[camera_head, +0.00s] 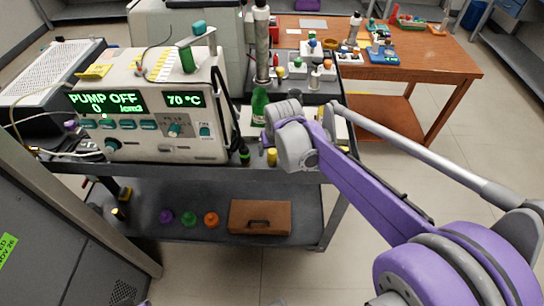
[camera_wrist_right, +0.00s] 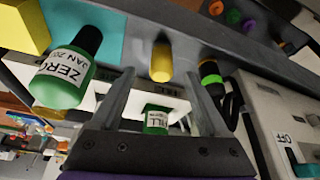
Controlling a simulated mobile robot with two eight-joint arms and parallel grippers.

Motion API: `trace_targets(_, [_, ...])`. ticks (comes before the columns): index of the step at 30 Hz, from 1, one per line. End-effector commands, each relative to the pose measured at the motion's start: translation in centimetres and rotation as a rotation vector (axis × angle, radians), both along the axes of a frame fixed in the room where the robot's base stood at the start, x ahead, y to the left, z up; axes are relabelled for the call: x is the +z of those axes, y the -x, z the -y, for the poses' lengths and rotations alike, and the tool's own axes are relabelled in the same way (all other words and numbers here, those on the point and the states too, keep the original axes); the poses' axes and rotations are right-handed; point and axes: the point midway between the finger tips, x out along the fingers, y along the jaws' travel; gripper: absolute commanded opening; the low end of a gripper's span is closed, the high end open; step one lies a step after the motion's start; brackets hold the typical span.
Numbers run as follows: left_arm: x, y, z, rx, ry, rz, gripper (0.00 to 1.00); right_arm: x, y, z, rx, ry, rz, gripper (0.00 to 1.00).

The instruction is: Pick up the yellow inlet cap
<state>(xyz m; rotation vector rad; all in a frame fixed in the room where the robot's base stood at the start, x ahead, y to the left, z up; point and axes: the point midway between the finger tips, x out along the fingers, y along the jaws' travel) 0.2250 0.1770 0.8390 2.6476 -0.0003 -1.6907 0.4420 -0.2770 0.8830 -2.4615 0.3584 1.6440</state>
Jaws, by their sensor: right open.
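The yellow inlet cap (camera_head: 272,157) is a small yellow cylinder at the front edge of the cart's top, right of the instrument. In the right wrist view the yellow cap (camera_wrist_right: 161,62) is just beyond and between my right gripper's fingertips (camera_wrist_right: 160,80). The two fingers are apart, with the cap not clasped. In the head view my purple right arm reaches in from the right, and its wrist hides much of the gripper. My left gripper is not in view.
A black cylinder with a green band (camera_wrist_right: 210,78) stands close beside the right-hand finger. A green ZERO bottle (camera_wrist_right: 62,78) is left of the fingers. The instrument (camera_head: 150,105) fills the cart's left. A brown case (camera_head: 259,217) lies on the lower shelf.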

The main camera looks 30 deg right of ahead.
Motion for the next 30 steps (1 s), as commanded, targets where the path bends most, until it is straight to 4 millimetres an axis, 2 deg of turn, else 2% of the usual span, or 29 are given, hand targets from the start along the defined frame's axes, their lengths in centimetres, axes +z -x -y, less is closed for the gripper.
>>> trace_targets(3, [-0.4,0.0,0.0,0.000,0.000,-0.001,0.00,-2.0,-0.7,0.1,0.000,0.000,0.000,0.78])
trace_targets(6, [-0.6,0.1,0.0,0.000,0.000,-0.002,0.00,-3.1,-1.1,0.3,0.000,0.000,0.000,0.78])
trace_targets(15, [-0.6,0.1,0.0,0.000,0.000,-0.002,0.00,-3.6,-1.3,0.3,0.000,0.000,0.000,0.78])
trace_targets(17, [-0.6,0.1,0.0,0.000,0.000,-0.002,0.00,-3.6,-1.3,0.3,0.000,0.000,0.000,0.69])
trace_targets(28, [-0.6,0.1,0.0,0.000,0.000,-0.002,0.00,-3.5,-1.3,0.3,0.000,0.000,0.000,0.02])
trace_targets(30, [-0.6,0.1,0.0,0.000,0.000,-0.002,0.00,-3.5,-1.3,0.3,0.000,0.000,0.000,0.00])
